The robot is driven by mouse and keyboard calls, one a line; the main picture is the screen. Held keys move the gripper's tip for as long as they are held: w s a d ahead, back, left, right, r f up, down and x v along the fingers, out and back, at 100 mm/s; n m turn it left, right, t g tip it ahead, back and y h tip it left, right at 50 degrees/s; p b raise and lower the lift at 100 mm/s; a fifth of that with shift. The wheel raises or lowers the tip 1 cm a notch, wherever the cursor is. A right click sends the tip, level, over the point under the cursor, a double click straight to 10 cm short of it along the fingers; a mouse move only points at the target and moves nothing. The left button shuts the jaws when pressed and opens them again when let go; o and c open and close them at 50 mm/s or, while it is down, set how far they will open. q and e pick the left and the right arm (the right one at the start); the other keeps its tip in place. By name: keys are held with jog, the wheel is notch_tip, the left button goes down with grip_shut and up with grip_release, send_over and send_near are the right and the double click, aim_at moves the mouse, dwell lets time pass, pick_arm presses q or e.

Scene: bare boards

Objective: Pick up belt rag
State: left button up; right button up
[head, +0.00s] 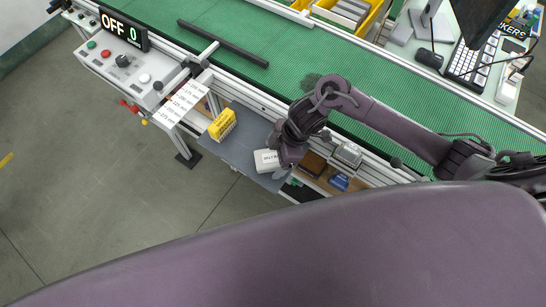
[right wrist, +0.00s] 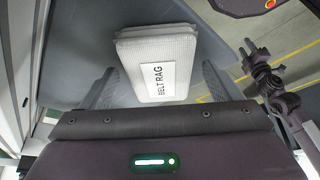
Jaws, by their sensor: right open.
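The belt rag (right wrist: 152,48) is a folded white cloth with a white label reading BELT RAG. It lies flat on a grey shelf (head: 240,143) below the conveyor, and its edge shows in the head view (head: 265,161). My right gripper (right wrist: 160,82) is open, with one finger on each side of the rag's near part in the wrist view. The fingers look apart from the cloth; I cannot tell how high they are above the shelf. In the head view my right wrist hides the rag's right part.
The green conveyor (head: 290,62) and its metal rail run just behind the shelf. A yellow box (head: 222,125) stands left of the rag. A brown block (head: 312,164) and a blue item (head: 339,182) lie to the right. Open floor (head: 110,190) is in front at left.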

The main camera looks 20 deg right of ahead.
aim_at(275, 157)
jog(key=c, duration=1.2)
jog(key=shift+o, duration=0.2)
jog(key=shift+w+r, duration=0.1)
jog(key=shift+r, duration=0.2)
notch_tip(275, 157, up, 20)
jog(key=p, duration=0.3)
